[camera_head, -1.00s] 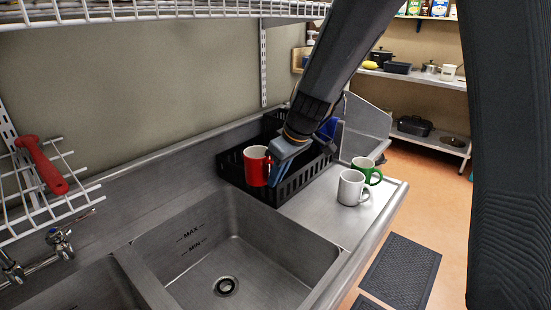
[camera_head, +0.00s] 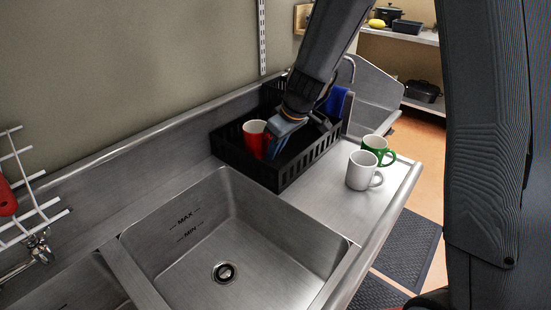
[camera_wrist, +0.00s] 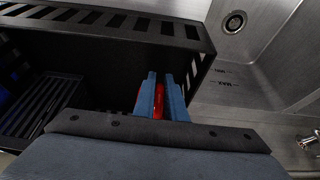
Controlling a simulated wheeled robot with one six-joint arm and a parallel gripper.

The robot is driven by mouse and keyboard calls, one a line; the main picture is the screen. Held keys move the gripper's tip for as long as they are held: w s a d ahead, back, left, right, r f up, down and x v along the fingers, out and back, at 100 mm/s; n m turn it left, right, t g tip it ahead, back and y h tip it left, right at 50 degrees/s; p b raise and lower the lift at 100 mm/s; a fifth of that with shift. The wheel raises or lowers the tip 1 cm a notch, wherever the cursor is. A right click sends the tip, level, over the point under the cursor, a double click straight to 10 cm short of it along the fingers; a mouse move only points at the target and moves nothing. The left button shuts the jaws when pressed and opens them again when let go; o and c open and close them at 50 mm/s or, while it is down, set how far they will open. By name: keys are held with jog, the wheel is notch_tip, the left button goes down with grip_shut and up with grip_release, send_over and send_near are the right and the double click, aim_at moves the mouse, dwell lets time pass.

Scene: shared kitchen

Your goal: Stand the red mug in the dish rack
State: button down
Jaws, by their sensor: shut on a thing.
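The red mug (camera_head: 256,137) is upright, white inside, at the left part of the black dish rack (camera_head: 282,180). My gripper (camera_head: 275,137) is shut on the mug from its right side. The mug's lower part is hidden behind the rack's front wall, so I cannot tell whether its base touches the rack floor. In the wrist view a red strip of the mug (camera_wrist: 158,101) shows between the two blue fingers (camera_wrist: 162,98), and the rack (camera_wrist: 90,28) lies around and below them.
A white mug (camera_head: 362,170) and a green mug (camera_head: 378,149) stand on the steel drainboard (camera_head: 325,212) right of the rack. An empty sink basin (camera_head: 225,240) lies in front. A blue item (camera_head: 336,102) is at the rack's back right. A white wire rack (camera_head: 30,205) hangs at left.

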jog(key=shift+f, duration=2.4)
jog(key=shift+f, duration=0.1)
jog(key=c, duration=1.8)
grip_release()
jog(key=shift+o, duration=0.2)
jog(key=b+v, duration=0.2)
jog(key=v, duration=1)
jog(key=s+d+f+m+g+h, duration=0.1)
jog(key=s+d+f+m, duration=0.2)
jog(key=s, duration=0.6)
jog(key=s+d+f+m+h, duration=0.2)
jog(key=s+d+m, duration=0.4)
jog(key=s, duration=0.3)
jog(key=shift+d+f+g, duration=0.4)
jog(key=shift+d+f, duration=0.1)
jog(key=shift+d, duration=0.35)
